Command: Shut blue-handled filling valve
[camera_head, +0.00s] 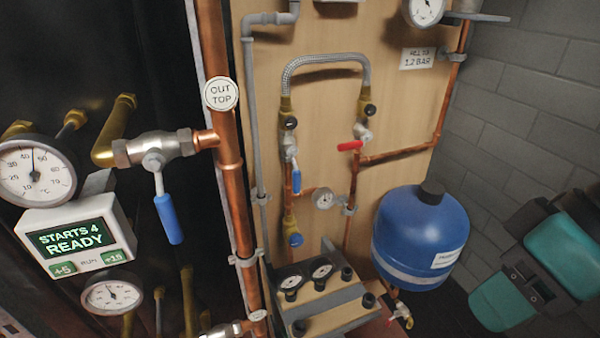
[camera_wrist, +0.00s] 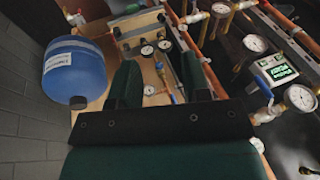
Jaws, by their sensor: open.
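The blue-handled filling valve (camera_head: 294,172) sits on the left leg of the braided hose loop, on the wooden board in the head view. Its short blue lever hangs down, roughly along the vertical copper pipe. A small blue spot in the wrist view (camera_wrist: 174,98) may be this lever; it is partly crowded by pipes and I cannot be sure. My gripper (camera_wrist: 159,62) shows two dark green fingers spread apart, with nothing held between them. It points toward the board and is apart from the valve. In the head view, teal parts of my arm show at the lower right.
The red-handled valve (camera_head: 350,146) is on the right leg, its lever crosswise. A blue tank (camera_head: 420,238) stands right of the valves. A larger blue lever (camera_head: 168,218) hangs from the left copper pipe. A small gauge (camera_head: 323,198) and a manifold (camera_head: 330,300) lie close below.

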